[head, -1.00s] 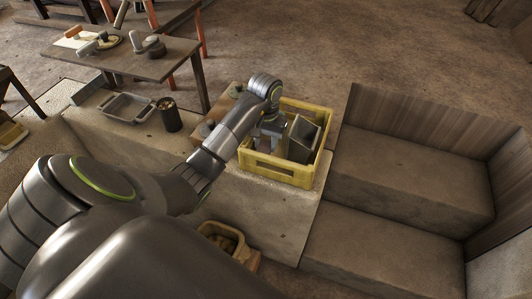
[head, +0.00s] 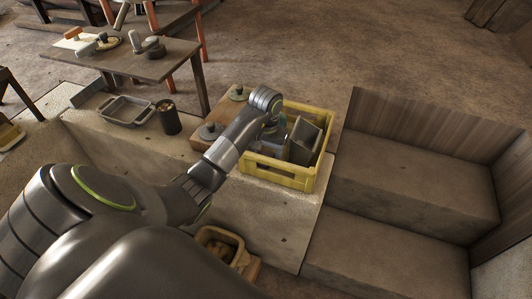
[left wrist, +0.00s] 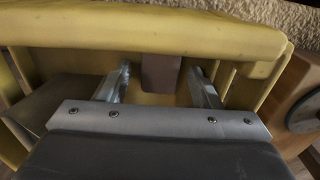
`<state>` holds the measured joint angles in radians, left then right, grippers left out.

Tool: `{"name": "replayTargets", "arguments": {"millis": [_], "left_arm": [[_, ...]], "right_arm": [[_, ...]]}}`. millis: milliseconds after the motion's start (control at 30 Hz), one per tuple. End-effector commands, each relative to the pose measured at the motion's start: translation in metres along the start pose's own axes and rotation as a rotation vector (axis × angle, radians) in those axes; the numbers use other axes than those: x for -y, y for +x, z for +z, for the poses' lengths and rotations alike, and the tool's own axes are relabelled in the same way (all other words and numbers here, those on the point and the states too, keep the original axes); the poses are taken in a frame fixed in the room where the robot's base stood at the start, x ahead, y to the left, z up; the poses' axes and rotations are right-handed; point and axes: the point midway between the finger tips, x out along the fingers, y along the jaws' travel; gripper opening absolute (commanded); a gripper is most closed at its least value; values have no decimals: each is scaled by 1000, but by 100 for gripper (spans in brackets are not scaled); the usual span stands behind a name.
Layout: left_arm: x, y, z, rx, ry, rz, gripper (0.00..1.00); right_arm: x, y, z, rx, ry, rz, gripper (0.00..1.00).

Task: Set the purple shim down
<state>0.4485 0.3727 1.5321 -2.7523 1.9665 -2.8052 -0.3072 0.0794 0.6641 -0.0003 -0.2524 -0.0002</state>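A dull mauve-brown block, which looks like the purple shim (left wrist: 160,73), shows in the left wrist view against the inside of a yellow crate wall. My left gripper (left wrist: 160,82) has its two fingers spread on either side of the block, with a visible gap on each side. In the head view my left gripper (head: 272,136) reaches down inside the yellow crate (head: 285,174), left of a grey box. The shim cannot be made out there, hidden by my wrist and the crate. My right gripper is not in view.
The grey box (head: 304,139) fills the crate's right part. A wooden block with grey knobs (head: 208,132) stands just left of the crate. A dark can (head: 169,117) and a grey tray (head: 126,110) lie farther left. Stone steps are to the right.

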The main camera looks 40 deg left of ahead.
Motion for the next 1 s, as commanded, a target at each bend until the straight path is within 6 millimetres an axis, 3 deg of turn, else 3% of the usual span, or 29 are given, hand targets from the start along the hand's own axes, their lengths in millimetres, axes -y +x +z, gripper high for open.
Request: {"name": "replayTargets", "arguments": {"millis": [500, 667, 1000], "left_arm": [[-1, -4, 3, 10, -1, 3, 58], [0, -33, 1, 2, -1, 1, 58], [0, -76, 1, 4, -1, 1, 58]], "right_arm": [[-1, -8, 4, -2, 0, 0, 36], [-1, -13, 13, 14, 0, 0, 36], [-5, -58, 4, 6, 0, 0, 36]]}}
